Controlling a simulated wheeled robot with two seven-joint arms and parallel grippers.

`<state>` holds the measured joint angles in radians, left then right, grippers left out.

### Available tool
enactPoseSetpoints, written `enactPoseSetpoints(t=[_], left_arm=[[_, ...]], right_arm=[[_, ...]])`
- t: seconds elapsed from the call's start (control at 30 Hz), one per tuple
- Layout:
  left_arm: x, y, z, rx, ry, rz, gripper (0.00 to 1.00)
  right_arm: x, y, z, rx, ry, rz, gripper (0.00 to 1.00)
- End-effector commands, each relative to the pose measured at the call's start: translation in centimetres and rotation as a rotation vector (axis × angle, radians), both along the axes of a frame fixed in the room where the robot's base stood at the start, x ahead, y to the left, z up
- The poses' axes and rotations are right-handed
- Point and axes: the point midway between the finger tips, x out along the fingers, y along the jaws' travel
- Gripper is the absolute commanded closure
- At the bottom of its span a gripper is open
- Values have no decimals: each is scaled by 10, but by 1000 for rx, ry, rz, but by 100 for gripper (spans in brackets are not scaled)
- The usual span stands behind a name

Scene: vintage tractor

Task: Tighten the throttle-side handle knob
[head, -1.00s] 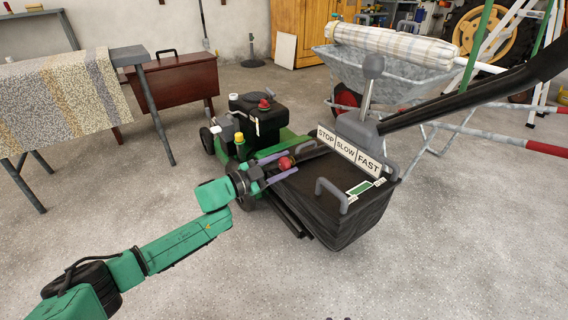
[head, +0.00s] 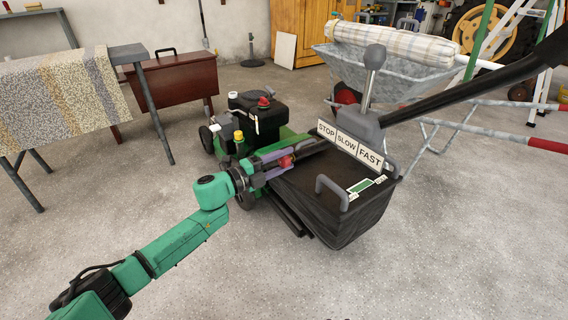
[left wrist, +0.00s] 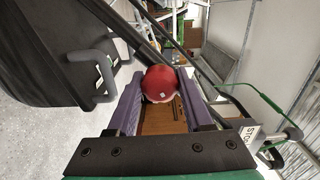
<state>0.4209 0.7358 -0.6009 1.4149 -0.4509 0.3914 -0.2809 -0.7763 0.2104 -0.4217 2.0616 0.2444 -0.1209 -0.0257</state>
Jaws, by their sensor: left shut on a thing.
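The red round handle knob (head: 285,161) sits at the lower handle of the green mower (head: 290,135), by the front of the black grass bag (head: 318,205). My left gripper (head: 283,164) is shut on it from the left. The left wrist view shows the red knob (left wrist: 160,83) between the tips of the two purple fingers (left wrist: 160,90). The STOP/SLOW/FAST throttle plate (head: 348,147), with its grey lever (head: 372,75), stands to the right of the knob. My right gripper is not in view.
The black handle bar (head: 470,95) slants up to the right. A grey wheelbarrow (head: 395,72) with a rolled cloth stands behind. A cloth-covered table (head: 125,55) and a brown case (head: 170,83) are at the left. The concrete floor in front is clear.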

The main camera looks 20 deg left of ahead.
Motion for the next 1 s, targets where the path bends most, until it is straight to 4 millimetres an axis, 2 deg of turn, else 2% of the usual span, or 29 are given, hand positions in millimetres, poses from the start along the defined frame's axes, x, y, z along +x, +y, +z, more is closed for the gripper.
enactPoseSetpoints(t=[0.03,0.2,0.6,1.0], left_arm=[[-1,0,-5,35,-25,-2,100],[-1,0,-6,152,-121,-2,100],[-1,-1,-5,334,-271,-4,100],[-1,-1,-5,377,-304,-6,100]], right_arm=[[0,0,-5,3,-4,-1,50],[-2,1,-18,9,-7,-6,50],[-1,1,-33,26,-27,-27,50],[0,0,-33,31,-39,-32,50]])
